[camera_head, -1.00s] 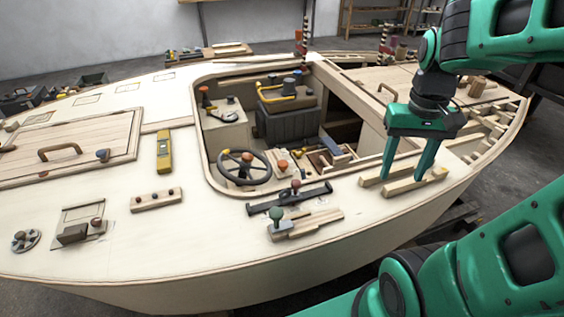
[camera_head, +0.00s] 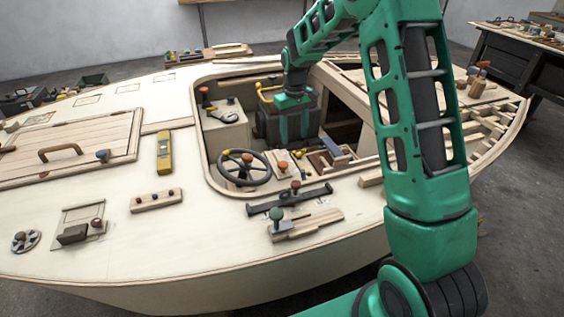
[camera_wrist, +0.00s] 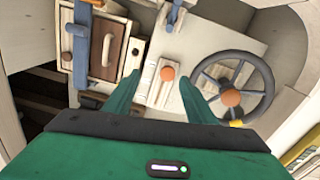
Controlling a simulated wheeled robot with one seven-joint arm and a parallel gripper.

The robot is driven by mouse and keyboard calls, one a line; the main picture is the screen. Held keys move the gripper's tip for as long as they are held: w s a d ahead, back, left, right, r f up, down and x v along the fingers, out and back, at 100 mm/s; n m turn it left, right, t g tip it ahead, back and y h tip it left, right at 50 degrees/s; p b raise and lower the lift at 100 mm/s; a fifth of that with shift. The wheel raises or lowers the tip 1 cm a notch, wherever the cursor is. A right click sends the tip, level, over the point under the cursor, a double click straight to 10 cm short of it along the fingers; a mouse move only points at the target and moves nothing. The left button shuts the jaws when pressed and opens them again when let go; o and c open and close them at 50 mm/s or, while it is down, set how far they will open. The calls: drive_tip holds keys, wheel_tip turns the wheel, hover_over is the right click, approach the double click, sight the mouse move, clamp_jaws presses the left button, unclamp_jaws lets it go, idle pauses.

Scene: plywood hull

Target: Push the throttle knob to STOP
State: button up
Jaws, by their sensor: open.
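An orange round knob (camera_head: 281,167) stands on a pale slotted plate in the cockpit, beside the steering wheel (camera_head: 258,180); I take it for the throttle knob. In the wrist view, the knob (camera_wrist: 167,73) lies between the lines of my two fingers, on its plate (camera_wrist: 150,88), with the wheel (camera_wrist: 262,88) to its right. My gripper (camera_head: 294,138) points down into the cockpit, in front of the dark engine box. Its fingers are apart and empty, and they show from above in the wrist view (camera_wrist: 160,80). I see no contact with the knob. No STOP lettering is readable.
A wooden box with a handle (camera_wrist: 105,45) lies left of the knob in the wrist view. On the deck are a dark bar with a red-brown knob (camera_head: 295,187) and a slide with a green knob (camera_head: 276,214). The cockpit's raised rim (camera_head: 203,150) surrounds this area.

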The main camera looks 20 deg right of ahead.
hover_over(283, 163)
wheel_tip(283, 163, down, 4)
drive_tip(key=shift+n, duration=0.4)
wheel_tip(283, 163, down, 11)
drive_tip(key=shift+r, duration=0.2)
drive_tip(key=c, duration=1.3)
